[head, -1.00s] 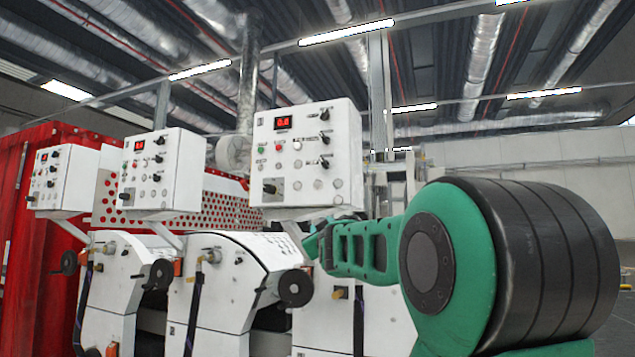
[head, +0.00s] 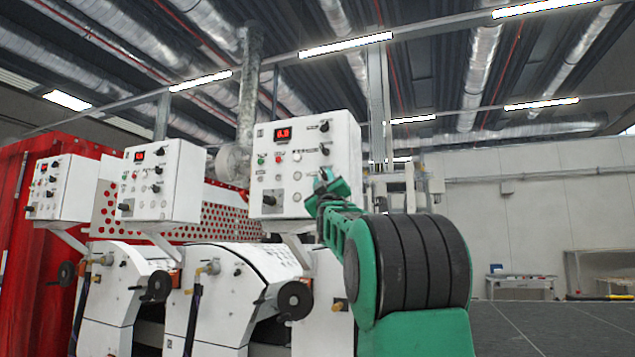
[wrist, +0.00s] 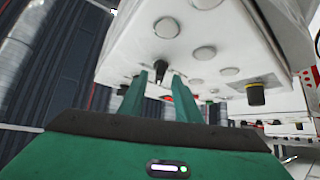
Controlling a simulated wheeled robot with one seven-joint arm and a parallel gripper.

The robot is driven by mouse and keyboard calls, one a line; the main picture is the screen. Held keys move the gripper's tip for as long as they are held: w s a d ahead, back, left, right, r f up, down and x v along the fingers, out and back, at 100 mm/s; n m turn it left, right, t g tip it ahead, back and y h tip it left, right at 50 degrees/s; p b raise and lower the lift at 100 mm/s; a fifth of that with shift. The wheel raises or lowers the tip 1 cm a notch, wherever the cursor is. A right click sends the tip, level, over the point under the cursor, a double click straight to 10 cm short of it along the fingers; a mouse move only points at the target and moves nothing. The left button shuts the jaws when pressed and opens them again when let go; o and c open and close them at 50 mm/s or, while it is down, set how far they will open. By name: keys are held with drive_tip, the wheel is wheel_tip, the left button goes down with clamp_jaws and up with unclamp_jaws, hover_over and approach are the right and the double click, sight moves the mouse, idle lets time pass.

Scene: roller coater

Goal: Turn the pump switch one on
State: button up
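The white control box (head: 335,150) nearest me stands above the rollers in the head view, with a red display, several buttons and black knobs down its right side. My gripper (head: 325,181) is at the lower right of its front panel. In the wrist view my gripper (wrist: 160,78) is open, its two green fingers apart. A black knob (wrist: 161,72) shows between the fingertips; I cannot tell whether they touch it. In the head view my gripper hides this part of the panel. I cannot read labels to tell which knob is pump switch one.
Another black knob on a grey plate (wrist: 257,95) is to the right in the wrist view. Round buttons (wrist: 204,53) lie close to the fingers. Two similar control boxes (head: 178,180) (head: 75,188) stand to the left. Open floor (head: 560,325) is at the right.

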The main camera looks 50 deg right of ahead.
drive_tip(key=shift+x, duration=0.9)
